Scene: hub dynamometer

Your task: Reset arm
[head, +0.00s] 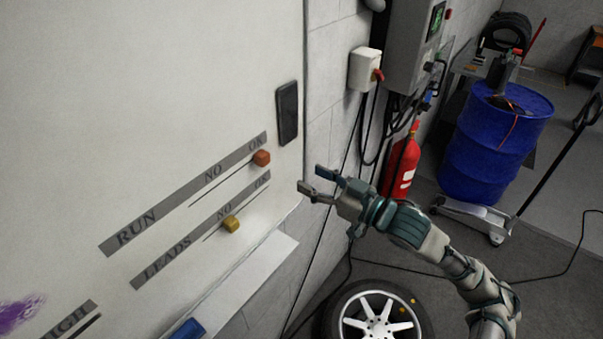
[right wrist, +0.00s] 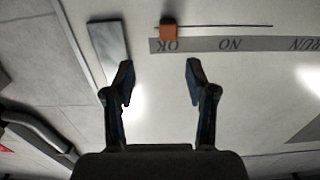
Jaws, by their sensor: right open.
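My right arm comes in from the lower right in the head view. Its gripper (head: 320,180) is open and empty, just right of the white board (head: 130,90). In the right wrist view the two fingers (right wrist: 160,85) are spread with nothing between them, facing the board. The orange slider knob (head: 261,158) is at the OK end of the RUN row; it also shows in the right wrist view (right wrist: 168,30). The yellow slider knob (head: 231,223) is on the LEADS row, below it. My left gripper is not in view.
A dark rectangular block (head: 287,113) is on the board's right edge. A ledge (head: 235,285) runs below, with a blue object (head: 187,329). A wheel (head: 378,316) lies below my right arm. A red extinguisher (head: 402,162), blue drum (head: 492,145) and hanging cables stand behind.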

